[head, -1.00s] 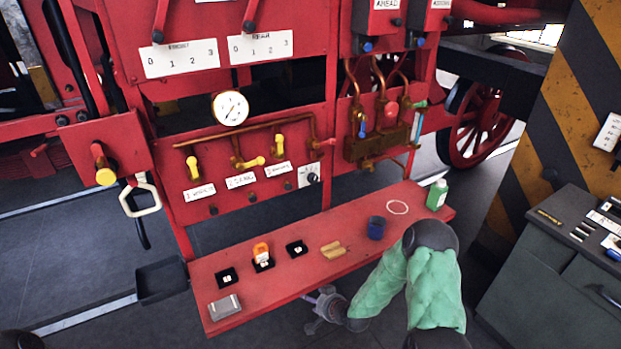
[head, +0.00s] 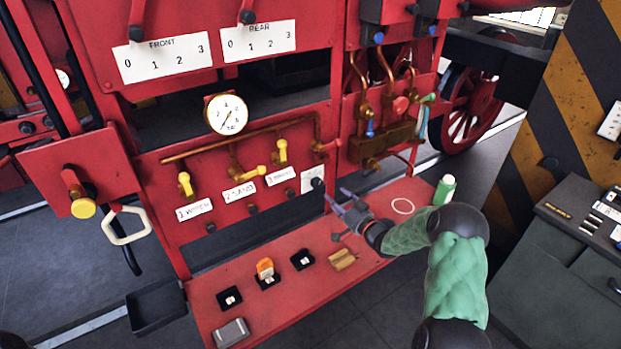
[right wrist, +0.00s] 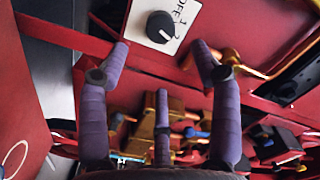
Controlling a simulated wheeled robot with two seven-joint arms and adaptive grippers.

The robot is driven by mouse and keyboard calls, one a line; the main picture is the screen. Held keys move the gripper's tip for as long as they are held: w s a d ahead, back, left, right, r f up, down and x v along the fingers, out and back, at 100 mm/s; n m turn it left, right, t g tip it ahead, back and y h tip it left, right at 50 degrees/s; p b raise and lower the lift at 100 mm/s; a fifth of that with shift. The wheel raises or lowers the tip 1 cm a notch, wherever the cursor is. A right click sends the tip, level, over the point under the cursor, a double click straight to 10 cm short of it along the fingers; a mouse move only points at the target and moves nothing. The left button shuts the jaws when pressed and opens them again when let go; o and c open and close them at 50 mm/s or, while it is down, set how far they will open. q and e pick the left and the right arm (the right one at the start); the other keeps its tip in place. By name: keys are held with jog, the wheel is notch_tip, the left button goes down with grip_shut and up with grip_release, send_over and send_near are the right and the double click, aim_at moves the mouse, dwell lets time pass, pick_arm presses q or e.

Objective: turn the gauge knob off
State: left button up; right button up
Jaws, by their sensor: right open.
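The gauge knob (head: 317,183) is a small black round knob on a white plate, low on the red panel, above the right part of the red shelf. In the right wrist view, the knob (right wrist: 160,27) sits beside printed marks reading OFF, 1 and 2; its exact setting is unclear. My right gripper (head: 337,208) is just right of and below the knob in the head view. Its purple fingers (right wrist: 160,47) are spread and empty, with the knob beyond the gap between the upper two. They appear apart from it. My left gripper is not in view.
A white pressure gauge (head: 227,114) is mounted above a brass pipe with several yellow valve handles. The red shelf (head: 290,290) below carries small black boxes, an orange item, a brass block and a green bottle (head: 444,189). A grey cabinet (head: 570,250) stands at right.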

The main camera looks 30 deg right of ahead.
aim_at(319, 185)
jog(key=w, duration=0.7)
jog(key=w+a, duration=0.1)
jog(key=w, duration=0.2)
jog(key=shift+w+a, duration=0.1)
jog(key=shift+w, duration=0.05)
jog(key=c, duration=1.1)
